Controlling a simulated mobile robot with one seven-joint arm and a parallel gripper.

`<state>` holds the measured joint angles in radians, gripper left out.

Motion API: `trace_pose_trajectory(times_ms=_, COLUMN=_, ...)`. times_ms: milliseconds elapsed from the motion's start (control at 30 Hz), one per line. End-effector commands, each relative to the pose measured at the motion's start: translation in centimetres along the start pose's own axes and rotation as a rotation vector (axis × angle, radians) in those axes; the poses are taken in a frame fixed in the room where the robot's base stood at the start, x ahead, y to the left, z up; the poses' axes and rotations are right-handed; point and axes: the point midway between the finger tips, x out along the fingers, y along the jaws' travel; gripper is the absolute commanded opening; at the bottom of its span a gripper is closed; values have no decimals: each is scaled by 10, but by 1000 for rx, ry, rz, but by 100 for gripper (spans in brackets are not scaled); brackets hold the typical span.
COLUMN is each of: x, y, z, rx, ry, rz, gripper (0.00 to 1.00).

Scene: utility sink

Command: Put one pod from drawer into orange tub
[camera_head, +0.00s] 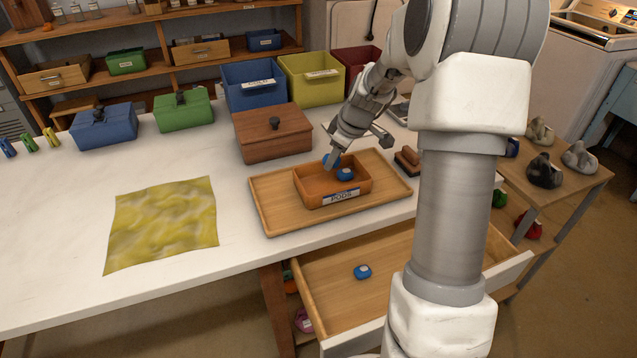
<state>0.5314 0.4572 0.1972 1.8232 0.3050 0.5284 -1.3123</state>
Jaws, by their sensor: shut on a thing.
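The orange tub (309,193), with a white label that appears to read "PODS", stands on a wooden tray on the white table. My gripper (332,162) is over the back part of the tub, pointing down, and is shut on a blue pod (327,159), which is partly hidden by the fingers. I cannot tell whether this pod touches the tub floor. A second blue pod (345,174) lies in the tub just in front of it. Another blue pod (362,272) lies in the open wooden drawer (325,293) below the table edge.
The wooden tray (268,210) has bare room around the tub. A brown lidded box (272,143) stands behind it, and a brush (407,160) lies to its right. A yellow cloth (163,222) lies at left. My arm hides part of the drawer's right side.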

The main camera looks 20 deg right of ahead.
Motion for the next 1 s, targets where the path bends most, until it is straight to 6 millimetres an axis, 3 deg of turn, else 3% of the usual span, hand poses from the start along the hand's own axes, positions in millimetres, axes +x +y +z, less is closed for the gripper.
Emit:
trace_pose_trajectory(times_ms=100, x=16, y=-24, z=-10, rx=-4, ry=-1, rz=-3, gripper=0)
trace_pose_trajectory(times_ms=300, x=29, y=-41, z=-17, rx=0, ry=-1, rz=-1, gripper=0)
trace_pose_trajectory(times_ms=667, x=65, y=-50, z=-3, rx=3, ry=-1, rz=-2, gripper=0)
trace_pose_trajectory(times_ms=1000, x=68, y=-50, z=-2, rx=2, ry=0, rz=1, gripper=0)
